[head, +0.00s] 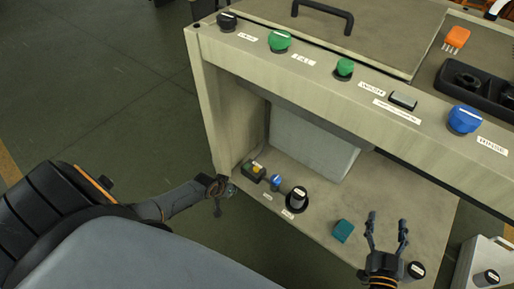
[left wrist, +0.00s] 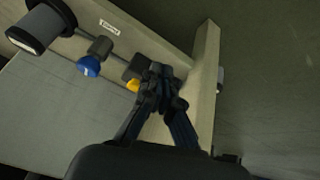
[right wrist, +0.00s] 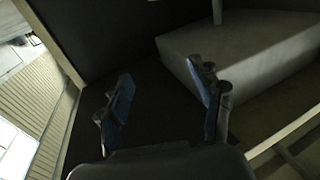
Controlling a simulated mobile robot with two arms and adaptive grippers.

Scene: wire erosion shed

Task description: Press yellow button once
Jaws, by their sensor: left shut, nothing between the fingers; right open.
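The yellow button (head: 257,167) is a small round cap on a dark box on the lower shelf of the machine in the head view. In the left wrist view the yellow button (left wrist: 132,86) shows just left of my fingertips, partly hidden by them. My left gripper (head: 222,188) is shut and empty, left of the button box at the shelf's left end. In its wrist view the closed fingertips (left wrist: 160,76) overlap the dark box; I cannot tell whether they touch it. My right gripper (head: 387,220) is open and empty over the shelf's right part.
Beside the yellow button are a blue knob (head: 275,181) and a black cylindrical knob (head: 297,196). A teal block (head: 343,231) lies near my right gripper. The upper ledge above carries green knobs (head: 279,41) and a blue knob (head: 464,119). The floor left of the machine is clear.

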